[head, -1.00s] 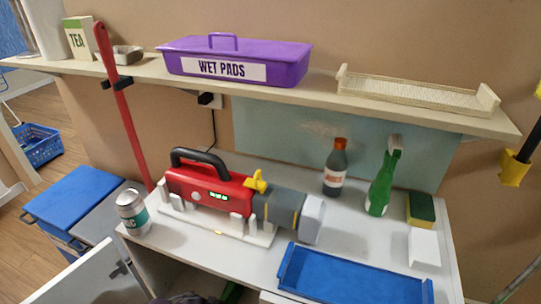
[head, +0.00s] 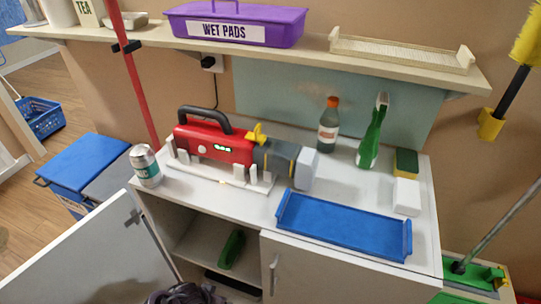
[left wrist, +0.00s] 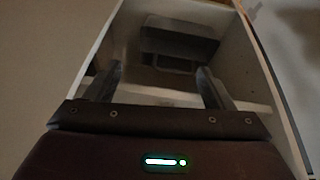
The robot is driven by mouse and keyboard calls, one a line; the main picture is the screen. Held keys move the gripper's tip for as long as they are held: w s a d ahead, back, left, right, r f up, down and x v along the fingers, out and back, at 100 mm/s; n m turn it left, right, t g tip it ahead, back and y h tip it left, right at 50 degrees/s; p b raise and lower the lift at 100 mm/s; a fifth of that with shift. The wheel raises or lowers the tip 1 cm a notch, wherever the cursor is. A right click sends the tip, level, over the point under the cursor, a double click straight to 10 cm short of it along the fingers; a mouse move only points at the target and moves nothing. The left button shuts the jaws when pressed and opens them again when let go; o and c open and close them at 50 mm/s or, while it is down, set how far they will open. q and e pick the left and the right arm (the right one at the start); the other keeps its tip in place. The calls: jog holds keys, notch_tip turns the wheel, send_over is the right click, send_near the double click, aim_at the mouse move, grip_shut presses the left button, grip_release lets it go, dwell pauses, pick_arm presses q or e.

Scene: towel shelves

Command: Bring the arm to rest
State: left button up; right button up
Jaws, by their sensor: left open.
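My left gripper (left wrist: 160,78) shows in the left wrist view with its two dark fingers apart and nothing between them. It faces a pale-walled, box-like space, dim inside. A dark block with a handle-like bar (left wrist: 180,45) lies beyond the fingertips; what it is I cannot tell. In the head view neither gripper can be made out. A dark, coiled shape (head: 185,293) shows at the bottom edge there, cut off by the frame.
The white cabinet's left door (head: 95,262) stands open, a green item (head: 231,249) inside. On top are a can (head: 145,166), red machine (head: 215,145), blue tray (head: 345,226), two bottles and a sponge (head: 405,161). The wall shelf (head: 310,55) holds a purple box (head: 236,25).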

pick_arm(q)
jog(key=s+a+f+n+g+p, duration=0.1)
jog(key=s+a+f, duration=0.1)
jog(key=s+f, duration=0.45)
jog(key=s+a+f+p, duration=0.1)
jog(key=s+a+f, duration=0.2)
jog(key=s+f, duration=0.35)
jog(key=s+f+g+y, duration=0.1)
jog(key=s+f, duration=0.1)
jog(key=s, duration=0.7)
jog(key=s+a+f+y, duration=0.1)
jog(key=s+f, duration=0.2)
jog(key=s, duration=0.7)
jog(key=shift+g, duration=0.4)
jog(key=shift+o, duration=0.4)
jog(key=shift+w, duration=0.1)
